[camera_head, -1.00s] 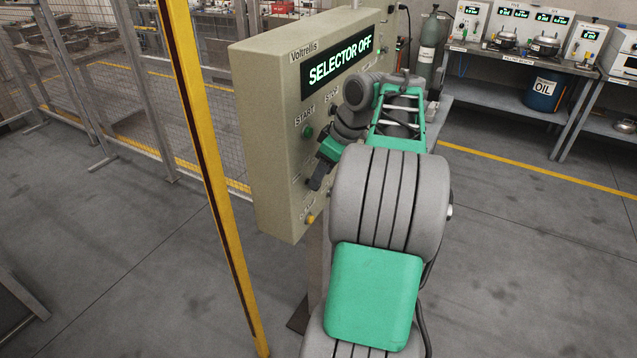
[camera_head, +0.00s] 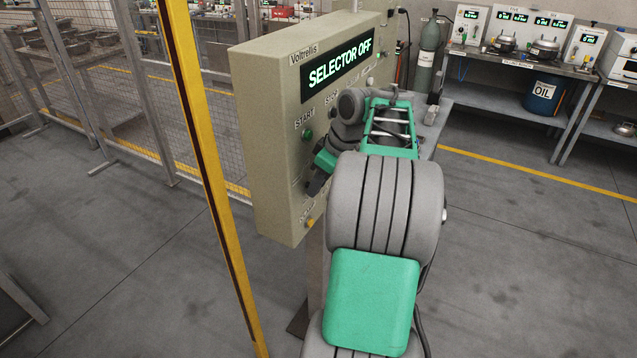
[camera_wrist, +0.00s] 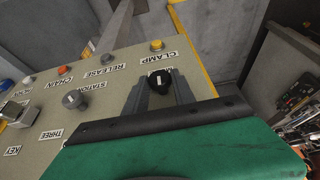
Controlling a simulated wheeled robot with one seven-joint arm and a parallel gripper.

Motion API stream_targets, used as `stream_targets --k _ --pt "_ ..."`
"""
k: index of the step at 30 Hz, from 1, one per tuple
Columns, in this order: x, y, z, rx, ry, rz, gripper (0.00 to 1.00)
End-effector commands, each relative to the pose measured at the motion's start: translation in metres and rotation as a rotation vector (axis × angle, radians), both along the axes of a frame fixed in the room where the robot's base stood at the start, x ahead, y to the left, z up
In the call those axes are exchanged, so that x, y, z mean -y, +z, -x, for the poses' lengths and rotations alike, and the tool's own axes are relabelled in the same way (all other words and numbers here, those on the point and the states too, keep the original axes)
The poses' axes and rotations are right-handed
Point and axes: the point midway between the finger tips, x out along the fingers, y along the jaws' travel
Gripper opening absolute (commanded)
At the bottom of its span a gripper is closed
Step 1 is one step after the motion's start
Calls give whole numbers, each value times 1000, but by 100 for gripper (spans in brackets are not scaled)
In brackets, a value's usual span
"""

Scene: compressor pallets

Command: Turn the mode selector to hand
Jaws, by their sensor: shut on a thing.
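The beige control panel (camera_head: 270,150) stands upright left of my arm, and its green display (camera_head: 338,70) reads SELECTOR OFF. In the wrist view a black knob (camera_wrist: 159,80) sits between my two grey fingers, which are shut on it; I take it for the mode selector. Its label is mostly covered by my gripper (camera_wrist: 160,86). In the head view my gripper (camera_head: 314,185) is at the panel's lower face, and my wrist hides the knob there.
Near the knob are a yellow button (camera_wrist: 157,45) by the CLAMP label, an orange button (camera_wrist: 64,71) and a grey knob (camera_wrist: 73,99). A green START button (camera_head: 307,134) is higher up. A yellow post (camera_head: 209,170) stands left of the panel. Floor to the right is clear.

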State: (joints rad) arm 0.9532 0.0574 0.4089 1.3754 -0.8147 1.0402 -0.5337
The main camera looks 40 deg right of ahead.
Motion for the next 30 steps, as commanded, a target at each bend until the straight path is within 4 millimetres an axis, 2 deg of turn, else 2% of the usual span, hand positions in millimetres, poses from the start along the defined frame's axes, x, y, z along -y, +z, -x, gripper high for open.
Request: stream_targets --k 3,16,30 --pt "0 0 0 0 0 0 0" --pt "0 -5 0 13 0 32 0" --pt "-6 -17 1 100 1 268 0"
